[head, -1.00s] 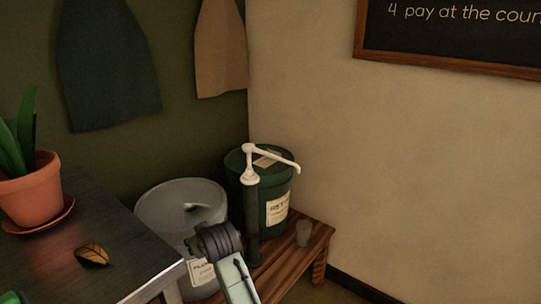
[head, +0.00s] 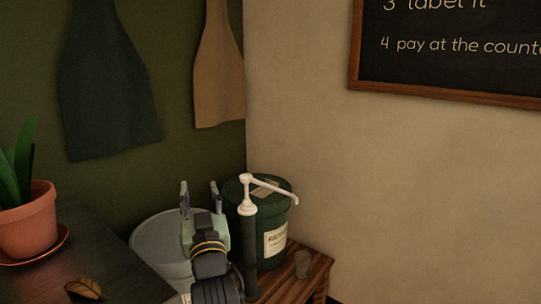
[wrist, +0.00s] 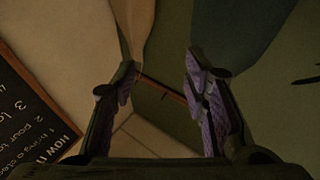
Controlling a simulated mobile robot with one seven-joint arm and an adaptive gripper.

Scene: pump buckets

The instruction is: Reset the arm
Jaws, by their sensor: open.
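My gripper (head: 201,190) is raised in front of the grey bucket in the head view, fingers pointing up. Its two fingers are apart with nothing between them. In the wrist view my gripper (wrist: 160,95) also shows open and empty, with purple pads, facing the wall and the hanging aprons. A white pump (head: 249,193) on a dark tube stands just right of my gripper, by the green bucket (head: 276,232). The grey bucket (head: 150,240) is partly hidden behind my arm.
A dark table (head: 120,270) at left holds a potted plant (head: 28,222) and a dry leaf (head: 84,289). Aprons (head: 105,90) and a chalkboard (head: 450,50) hang on the walls. Space above the buckets is free.

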